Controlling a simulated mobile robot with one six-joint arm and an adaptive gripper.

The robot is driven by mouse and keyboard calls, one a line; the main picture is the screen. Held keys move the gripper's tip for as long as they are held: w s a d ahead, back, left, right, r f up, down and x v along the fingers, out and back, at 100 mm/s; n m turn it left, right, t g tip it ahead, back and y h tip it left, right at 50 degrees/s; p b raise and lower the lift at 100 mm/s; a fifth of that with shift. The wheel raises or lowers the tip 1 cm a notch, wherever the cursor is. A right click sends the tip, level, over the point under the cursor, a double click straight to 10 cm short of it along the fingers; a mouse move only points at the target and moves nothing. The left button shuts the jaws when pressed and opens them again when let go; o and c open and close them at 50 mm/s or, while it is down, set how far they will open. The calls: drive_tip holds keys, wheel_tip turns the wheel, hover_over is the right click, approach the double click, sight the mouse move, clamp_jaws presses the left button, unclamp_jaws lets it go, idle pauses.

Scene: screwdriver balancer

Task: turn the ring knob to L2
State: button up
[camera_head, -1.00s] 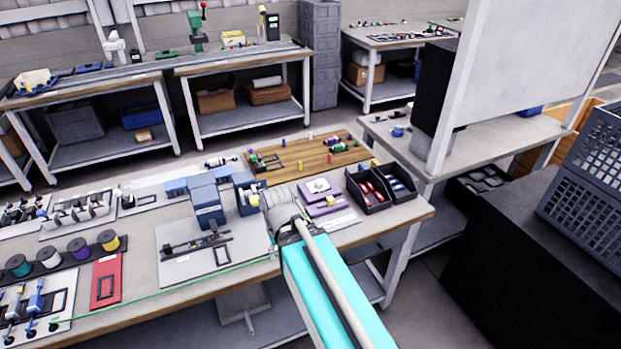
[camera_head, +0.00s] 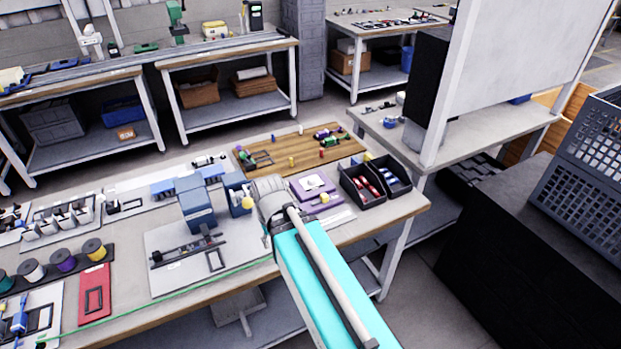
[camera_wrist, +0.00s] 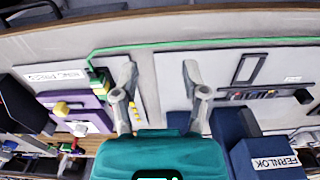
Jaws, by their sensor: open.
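I cannot make out a ring knob or an L2 mark in either view. My gripper (camera_wrist: 160,82) is open and empty in the wrist view, its two fingers spread above the bench top. In the head view my arm and wrist hide its fingertips. A blue housing (camera_head: 197,208) stands on the bench left of my wrist; the wrist view shows a dark blue box (camera_wrist: 265,160) labelled FERNLOK at the lower right. A yellow knob-like part (camera_head: 247,203) shows beside my wrist. A purple unit (camera_head: 312,188) lies right of my wrist, and also shows at the wrist view's left (camera_wrist: 85,112).
Black bins (camera_head: 375,183) with red and blue items stand at the bench's right end. A wooden board (camera_head: 300,150) with small parts lies behind. A red tray (camera_head: 94,293) and several spools (camera_head: 65,262) are at left. A thin green line (camera_head: 215,278) runs along the front.

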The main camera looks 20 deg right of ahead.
drive_tip(key=o, duration=0.3)
drive_tip(key=shift+w+d, duration=0.1)
drive_tip(key=shift+w, duration=0.05)
drive_tip(key=n+t+y+p, duration=0.1)
drive_tip(key=n+t+p, duration=0.1)
drive_tip(key=t+p, duration=0.25)
approach(312, 178)
drive_tip(key=d+v, duration=0.1)
drive_tip(key=v, duration=0.3)
drive_tip(key=shift+w+a, duration=0.1)
drive_tip(key=shift+y, duration=0.3)
drive_tip(key=b+x, duration=1.2)
drive_tip(key=x, duration=0.1)
drive_tip(key=shift+f, duration=0.4)
clamp_jaws()
